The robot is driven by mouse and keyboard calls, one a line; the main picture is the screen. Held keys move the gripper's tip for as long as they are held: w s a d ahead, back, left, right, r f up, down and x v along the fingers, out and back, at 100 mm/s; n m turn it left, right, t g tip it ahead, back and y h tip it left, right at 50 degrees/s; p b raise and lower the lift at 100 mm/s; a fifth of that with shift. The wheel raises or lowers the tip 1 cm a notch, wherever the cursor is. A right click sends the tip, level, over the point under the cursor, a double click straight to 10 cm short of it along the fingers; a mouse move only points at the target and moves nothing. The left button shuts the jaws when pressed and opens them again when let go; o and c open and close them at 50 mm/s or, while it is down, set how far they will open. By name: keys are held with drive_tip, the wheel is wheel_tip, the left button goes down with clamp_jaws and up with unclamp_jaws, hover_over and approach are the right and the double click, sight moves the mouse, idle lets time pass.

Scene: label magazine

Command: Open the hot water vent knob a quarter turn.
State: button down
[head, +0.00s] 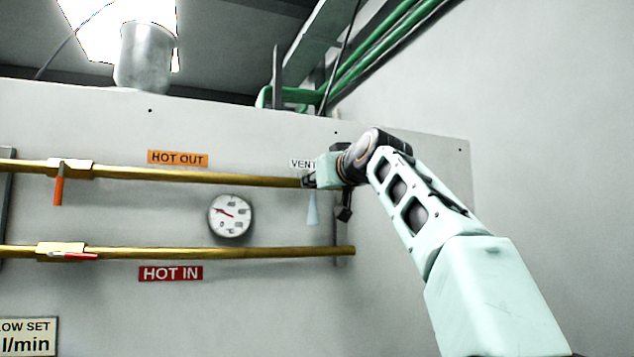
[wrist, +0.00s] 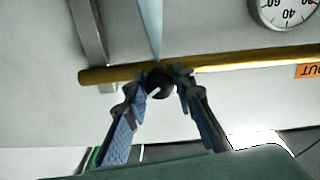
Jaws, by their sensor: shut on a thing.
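The vent knob (wrist: 160,85) is a small dark round knob with a pale mark, in front of the brass hot out pipe (head: 225,177) near its right end. The pipe also shows in the wrist view (wrist: 240,62). My gripper (head: 309,180) is at that end of the pipe, just below the VENT label (head: 301,164). In the wrist view my gripper (wrist: 159,84) has one fingertip on each side of the knob and is shut on it. In the head view the gripper hides the knob.
A pale blue tapered piece (head: 312,210) hangs below the vent. A dial gauge (head: 230,216) is left of my gripper. The hot in pipe (head: 200,252) runs below. Valves with an orange handle (head: 59,190) and a red handle (head: 80,256) are at far left.

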drive_tip(key=n, duration=0.3)
drive_tip(key=shift+n, duration=2.1)
drive_tip(key=c, duration=1.6)
unclamp_jaws()
drive_tip(key=shift+s+d, duration=0.1)
drive_tip(key=v, duration=1.1)
drive_tip(key=shift+s+d, duration=0.15)
drive_tip(key=shift+s, duration=0.2)
